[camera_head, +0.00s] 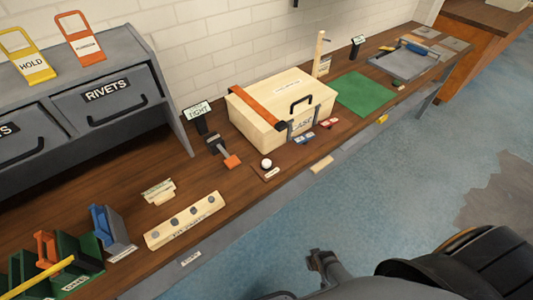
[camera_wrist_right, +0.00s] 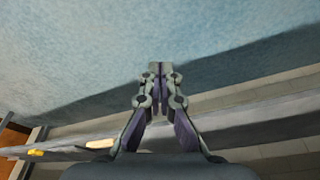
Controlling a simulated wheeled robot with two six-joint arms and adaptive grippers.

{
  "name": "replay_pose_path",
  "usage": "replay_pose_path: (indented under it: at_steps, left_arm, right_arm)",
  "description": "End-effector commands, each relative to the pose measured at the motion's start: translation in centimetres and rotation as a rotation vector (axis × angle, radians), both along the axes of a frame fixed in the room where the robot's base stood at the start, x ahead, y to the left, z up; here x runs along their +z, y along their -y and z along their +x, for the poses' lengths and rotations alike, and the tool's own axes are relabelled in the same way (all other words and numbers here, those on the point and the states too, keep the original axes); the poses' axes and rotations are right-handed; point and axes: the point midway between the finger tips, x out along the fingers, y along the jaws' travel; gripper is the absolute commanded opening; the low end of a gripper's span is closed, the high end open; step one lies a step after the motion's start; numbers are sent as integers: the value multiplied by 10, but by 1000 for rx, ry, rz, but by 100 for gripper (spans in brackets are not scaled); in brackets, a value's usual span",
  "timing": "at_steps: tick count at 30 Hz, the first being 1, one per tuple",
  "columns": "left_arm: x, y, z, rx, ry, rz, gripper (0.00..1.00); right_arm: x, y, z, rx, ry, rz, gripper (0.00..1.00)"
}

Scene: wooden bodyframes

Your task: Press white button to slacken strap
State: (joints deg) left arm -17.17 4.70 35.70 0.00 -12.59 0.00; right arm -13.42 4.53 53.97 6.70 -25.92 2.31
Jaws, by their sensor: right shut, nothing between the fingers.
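The white button (camera_head: 266,163) is a small round knob on a brown base near the bench's front edge. Behind it stands a cream case (camera_head: 283,107) with a dark handle, and an orange strap (camera_head: 258,108) runs over its left part. My right gripper (camera_head: 318,258) is in front of the bench over the floor, apart from the button and case. In the right wrist view the right gripper (camera_wrist_right: 160,70) is shut and empty above the blue floor. My left gripper is not in view.
Left of the button are an orange-ended clamp (camera_head: 229,159) and a cream block with several round spots (camera_head: 184,219). Red and blue tags (camera_head: 318,130) lie by the case. A green mat (camera_head: 364,94) lies to its right. Grey RIVETS drawers (camera_head: 108,96) stand at left.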

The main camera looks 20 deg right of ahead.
Motion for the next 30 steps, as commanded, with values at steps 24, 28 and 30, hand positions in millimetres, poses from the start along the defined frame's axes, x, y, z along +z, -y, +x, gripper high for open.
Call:
replay_pose_path:
  at_steps: [24, 28, 30]
  left_arm:
    - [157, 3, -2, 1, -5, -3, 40]
    - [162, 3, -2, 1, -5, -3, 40]
    - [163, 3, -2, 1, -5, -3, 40]
  right_arm:
    - [423, -81, 285, -134, 393, 408, 0]
    - [447, -87, 301, -147, 420, 452, 0]
    - [451, -88, 304, -150, 426, 461, 0]
